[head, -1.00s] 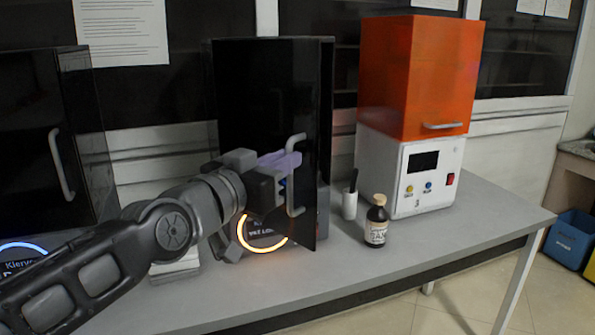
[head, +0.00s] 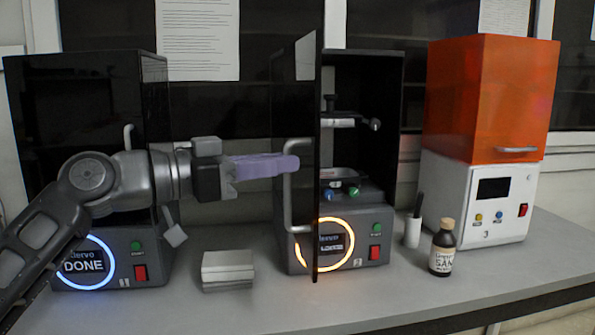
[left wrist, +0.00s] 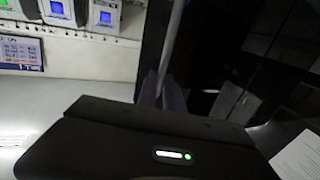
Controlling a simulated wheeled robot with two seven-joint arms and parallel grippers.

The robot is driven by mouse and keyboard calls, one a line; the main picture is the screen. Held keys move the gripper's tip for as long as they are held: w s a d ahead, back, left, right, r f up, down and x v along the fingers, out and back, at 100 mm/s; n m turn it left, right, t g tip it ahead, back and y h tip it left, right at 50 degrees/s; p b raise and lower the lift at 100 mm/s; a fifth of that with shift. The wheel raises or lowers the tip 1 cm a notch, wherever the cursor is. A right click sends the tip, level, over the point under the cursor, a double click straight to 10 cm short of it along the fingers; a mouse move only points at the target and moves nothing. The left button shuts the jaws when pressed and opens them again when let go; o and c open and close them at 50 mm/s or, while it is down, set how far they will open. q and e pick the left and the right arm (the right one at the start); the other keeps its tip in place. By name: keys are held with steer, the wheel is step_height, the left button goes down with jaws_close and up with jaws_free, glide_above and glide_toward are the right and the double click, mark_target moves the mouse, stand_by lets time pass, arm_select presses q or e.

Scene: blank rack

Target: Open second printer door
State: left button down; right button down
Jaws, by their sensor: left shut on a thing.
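The second printer (head: 375,230) is the black and grey machine in the middle, marked 2, with an orange light ring. Its dark door (head: 304,100) stands swung open to the left, almost edge-on to the head view, and the printer's inside shows. My left gripper (head: 288,165) has its purple fingers shut on the door's vertical grey handle (head: 289,205). In the left wrist view the handle (left wrist: 174,40) runs up from between the fingers (left wrist: 161,92). My right gripper is not in view.
Printer 1 (head: 90,110) stands left with a blue ring reading DONE, partly behind my left arm. Printer 3 (head: 490,110), orange and white, stands right. A brown bottle (head: 441,252), a white cup (head: 413,232) and a grey block stack (head: 227,268) are on the table (head: 330,310).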

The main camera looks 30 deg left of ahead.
arm_select(q)
steer(key=shift+a+r+y, duration=0.2)
steer(key=shift+a+y, duration=0.1)
steer(key=shift+a, duration=0.5)
steer(key=c, duration=1.7)
jaws_free()
steer(key=shift+w+f, duration=0.15)
steer(key=shift+w, duration=0.05)
steer(key=shift+o, duration=1)
steer(key=shift+d, duration=0.1)
steer(key=v, duration=0.7)
steer(key=shift+s+a, duration=0.25)
steer(key=shift+s, duration=0.05)
steer(key=shift+f, duration=0.1)
